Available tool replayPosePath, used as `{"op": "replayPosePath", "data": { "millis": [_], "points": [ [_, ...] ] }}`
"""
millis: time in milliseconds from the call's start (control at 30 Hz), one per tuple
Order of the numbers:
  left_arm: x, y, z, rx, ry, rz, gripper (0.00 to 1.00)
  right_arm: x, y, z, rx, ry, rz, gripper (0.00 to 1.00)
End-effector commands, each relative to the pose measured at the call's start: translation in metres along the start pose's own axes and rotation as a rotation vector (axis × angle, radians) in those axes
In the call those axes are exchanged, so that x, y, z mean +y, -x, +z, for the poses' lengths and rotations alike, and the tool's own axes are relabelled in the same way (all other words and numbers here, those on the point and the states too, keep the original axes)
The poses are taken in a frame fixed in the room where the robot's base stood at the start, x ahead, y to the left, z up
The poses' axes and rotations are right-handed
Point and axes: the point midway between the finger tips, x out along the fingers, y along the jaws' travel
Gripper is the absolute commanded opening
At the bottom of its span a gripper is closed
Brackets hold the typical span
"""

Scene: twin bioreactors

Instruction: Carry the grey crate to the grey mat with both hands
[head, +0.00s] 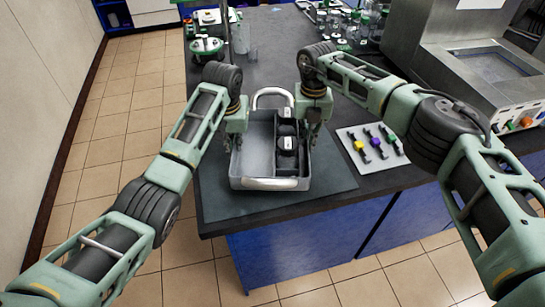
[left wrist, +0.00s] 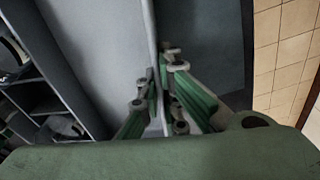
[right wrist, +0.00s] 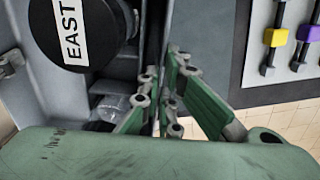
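The grey crate (head: 250,158) is level over the dark grey mat (head: 335,178); I cannot tell whether it touches it. It has metal handles at its near and far ends and dividers on its right side. Black-capped bottles (head: 287,145) stand in it; one cap reads "EAST" in the right wrist view (right wrist: 72,35). My left gripper (head: 236,140) has its fingers closed around the crate's left wall, which shows between them in the left wrist view (left wrist: 153,50). My right gripper (head: 314,133) is closed around the right wall (right wrist: 166,45).
A white board (head: 372,147) with yellow, purple and green clips lies right of the crate. A large metal apparatus (head: 470,60) stands at the back right. Glassware (head: 345,25) and a green-based device (head: 206,47) stand further back. The bench's front edge is close to the mat.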

Motion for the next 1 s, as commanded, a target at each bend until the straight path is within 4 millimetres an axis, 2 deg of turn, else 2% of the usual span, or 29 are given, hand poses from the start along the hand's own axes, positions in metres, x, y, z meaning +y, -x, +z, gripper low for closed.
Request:
{"op": "replayPosePath", "data": {
  "millis": [600,1000],
  "points": [
    [-0.001,-0.001,0.0,0.001,0.001,-0.001,0.0,-0.001,0.0,0.001,-0.001,-0.001,-0.001,0.0],
    [-0.001,-0.016,0.002,0.001,0.001,-0.001,0.0,-0.001,-0.015,0.001,-0.002,-0.001,-0.001,0.0]
  ]
}}
